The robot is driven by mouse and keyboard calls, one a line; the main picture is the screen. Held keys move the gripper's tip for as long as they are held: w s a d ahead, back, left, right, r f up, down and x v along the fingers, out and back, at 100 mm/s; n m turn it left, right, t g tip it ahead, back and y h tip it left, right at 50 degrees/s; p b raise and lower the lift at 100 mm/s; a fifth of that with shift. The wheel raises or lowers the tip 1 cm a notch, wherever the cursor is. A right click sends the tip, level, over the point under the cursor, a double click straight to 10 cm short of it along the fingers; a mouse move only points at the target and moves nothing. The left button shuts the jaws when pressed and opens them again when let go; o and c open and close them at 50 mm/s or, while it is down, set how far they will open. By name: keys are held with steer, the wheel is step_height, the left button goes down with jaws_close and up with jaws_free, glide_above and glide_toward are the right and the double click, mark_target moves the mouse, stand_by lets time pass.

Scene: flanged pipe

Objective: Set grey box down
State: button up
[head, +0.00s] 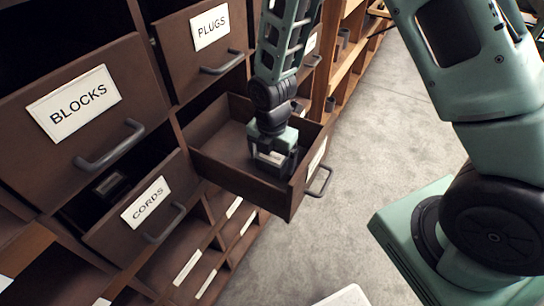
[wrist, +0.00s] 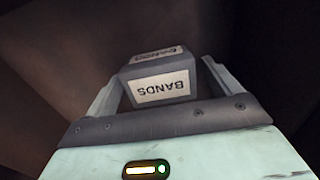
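The small grey box (wrist: 158,62) has white labels reading BANDS, upside down in the wrist view. It sits between the two fingers of my gripper (wrist: 160,78), which appear closed on its sides. In the head view my gripper (head: 273,158) points down inside an open brown drawer (head: 240,178), near its front end. The box's white label (head: 270,157) shows between the fingers there. Whether the box's underside touches the drawer floor is hidden.
The drawer's walls stand close around my gripper, and its floor is bare toward the back. Closed-looking drawers labelled PLUGS (head: 205,58) and BLOCKS (head: 85,120) are above and left. A CORDS drawer (head: 140,215) is partly open with a dark item inside. Grey floor (head: 340,200) is clear at right.

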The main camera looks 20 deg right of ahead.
mark_target(272, 156)
steer(key=shift+r, duration=0.15)
step_height(272, 156, up, 11)
steer(key=s+a+r+m, duration=0.3)
steer(key=s+r+m, duration=0.1)
steer(key=s+m, duration=0.4)
steer(key=s+a+r+m, duration=0.3)
steer(key=s+m, duration=0.6)
steer(key=s, duration=0.3)
steer(key=shift+r+m+y, duration=0.3)
steer(key=shift+r, duration=0.35)
steer(key=shift+a, duration=0.1)
